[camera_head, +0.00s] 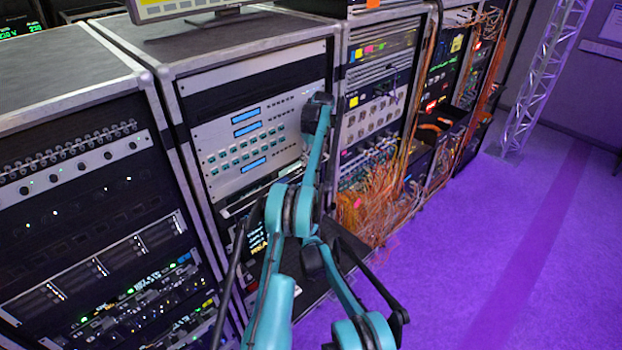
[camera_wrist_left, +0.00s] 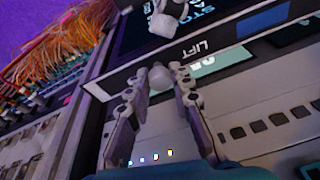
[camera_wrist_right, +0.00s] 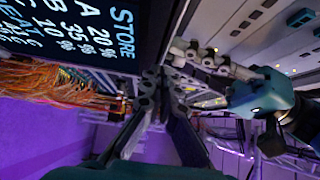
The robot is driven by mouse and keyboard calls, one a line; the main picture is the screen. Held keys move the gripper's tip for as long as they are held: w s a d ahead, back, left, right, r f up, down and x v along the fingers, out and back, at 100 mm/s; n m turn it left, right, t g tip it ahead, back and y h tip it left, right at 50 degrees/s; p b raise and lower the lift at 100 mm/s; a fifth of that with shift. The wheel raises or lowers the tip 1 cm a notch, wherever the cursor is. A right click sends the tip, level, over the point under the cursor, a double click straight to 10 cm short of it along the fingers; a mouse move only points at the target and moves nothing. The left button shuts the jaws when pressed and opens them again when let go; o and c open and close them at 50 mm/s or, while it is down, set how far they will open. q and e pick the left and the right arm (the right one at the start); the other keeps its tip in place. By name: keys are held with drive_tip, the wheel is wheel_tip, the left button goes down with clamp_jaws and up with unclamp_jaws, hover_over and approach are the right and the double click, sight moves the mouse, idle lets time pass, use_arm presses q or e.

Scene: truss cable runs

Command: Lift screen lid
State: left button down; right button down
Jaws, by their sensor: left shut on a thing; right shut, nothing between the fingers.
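The screen lid shows in the left wrist view as a dark edge strip (camera_wrist_left: 215,40) marked "LIFT". My left gripper (camera_wrist_left: 160,84) is shut on the knob. In the right wrist view the lit screen (camera_wrist_right: 98,28) with "STORE" text stands at the upper left. My right gripper (camera_wrist_right: 161,76) is shut and empty, close to the screen's lower edge. The left gripper (camera_wrist_right: 185,50) is just right of it. In the head view the screen (camera_head: 258,241) is partly hidden by my arms, and neither set of fingertips is clear.
A grey panel with buttons (camera_head: 235,163) is above the screen in the rack. Orange cables (camera_head: 372,205) hang from the rack to the right. A monitor (camera_head: 180,8) stands on top. The purple floor (camera_head: 490,240) at the right is clear.

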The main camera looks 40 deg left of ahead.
use_arm(q)
drive_tip(key=shift+s+a+f, duration=0.1)
drive_tip(key=shift+s+f, duration=0.05)
drive_tip(key=shift+f, duration=0.05)
use_arm(e)
drive_tip(key=shift+a, duration=0.1)
drive_tip(key=shift+a+n+g, duration=0.5)
drive_tip(key=shift+a, duration=0.4)
use_arm(q)
drive_tip(key=shift+d+r, duration=0.1)
drive_tip(key=shift+d, duration=0.1)
drive_tip(key=c, duration=1.3)
unclamp_jaws()
drive_tip(key=shift+w, duration=0.2)
drive_tip(key=shift+a, duration=0.2)
use_arm(e)
drive_tip(key=shift+a+f, duration=0.1)
drive_tip(key=shift+a, duration=0.05)
use_arm(q)
drive_tip(key=shift+s, duration=0.1)
